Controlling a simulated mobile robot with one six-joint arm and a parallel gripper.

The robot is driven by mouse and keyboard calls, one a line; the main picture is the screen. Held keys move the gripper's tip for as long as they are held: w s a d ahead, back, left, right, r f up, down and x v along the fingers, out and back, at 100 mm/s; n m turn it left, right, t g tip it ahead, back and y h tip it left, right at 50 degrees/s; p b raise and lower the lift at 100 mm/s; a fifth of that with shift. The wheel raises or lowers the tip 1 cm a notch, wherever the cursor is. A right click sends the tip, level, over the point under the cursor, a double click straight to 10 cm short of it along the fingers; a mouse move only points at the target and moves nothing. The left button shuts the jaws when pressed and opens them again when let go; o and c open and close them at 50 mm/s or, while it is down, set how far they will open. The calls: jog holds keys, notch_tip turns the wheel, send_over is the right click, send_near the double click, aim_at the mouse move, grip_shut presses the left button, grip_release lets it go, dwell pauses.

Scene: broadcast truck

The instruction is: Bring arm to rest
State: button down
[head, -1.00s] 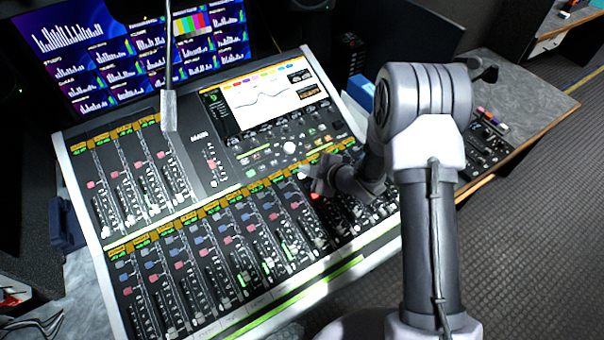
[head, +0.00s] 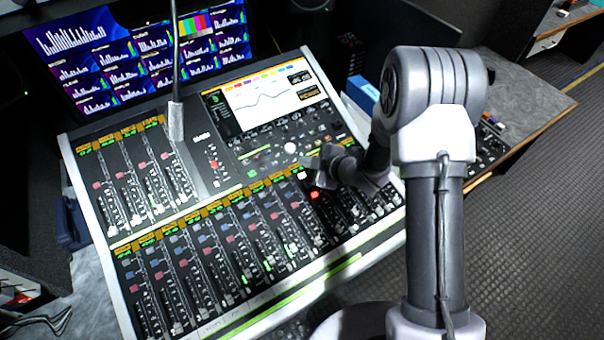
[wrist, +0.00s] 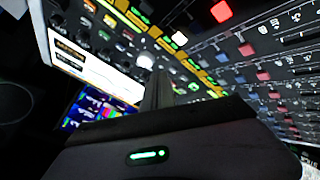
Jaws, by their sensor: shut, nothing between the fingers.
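My gripper (head: 318,168) hangs over the right-middle part of the mixing console (head: 240,315) in the head view, below the console's built-in screen. Its fingers are together with nothing between them. In the wrist view the closed fingers (wrist: 158,88) point toward the console's buttons and screen. My arm rises from the lower right, bends at the elbow and reaches left and down over the console. The frames do not clearly show whether the fingertips touch the panel.
A monitor with graphs (head: 140,55) stands behind the console. A thin gooseneck stalk (head: 176,120) rises over the console's upper left. A blue box (head: 362,92) sits behind the elbow. A grey side desk (head: 525,95) is at right, with open floor (head: 540,220) below it.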

dwell(0.4)
jog(key=s+d+r+m+t+h+b, duration=0.1)
jog(key=s+d+r+m+h+b, duration=0.2)
jog(key=d+r+m, duration=0.4)
jog(key=s+d+r+m+h+b, duration=0.15)
jog(key=d+r+m+h, duration=0.25)
jog(key=d+r, duration=0.4)
jog(key=s+a+r+m+g+b, duration=0.1)
jog(key=s+m, duration=0.4)
jog(key=s, duration=0.8)
jog(key=s+a+r+m+g+y+b, duration=0.1)
jog(key=s+m, duration=0.5)
jog(key=s, duration=0.6)
notch_tip(320, 180, up, 3)
jog(key=shift+s+a+f+m+g+b, duration=0.15)
jog(key=shift+s+a+m+g+b, duration=0.25)
jog(key=shift+a+b, duration=0.65)
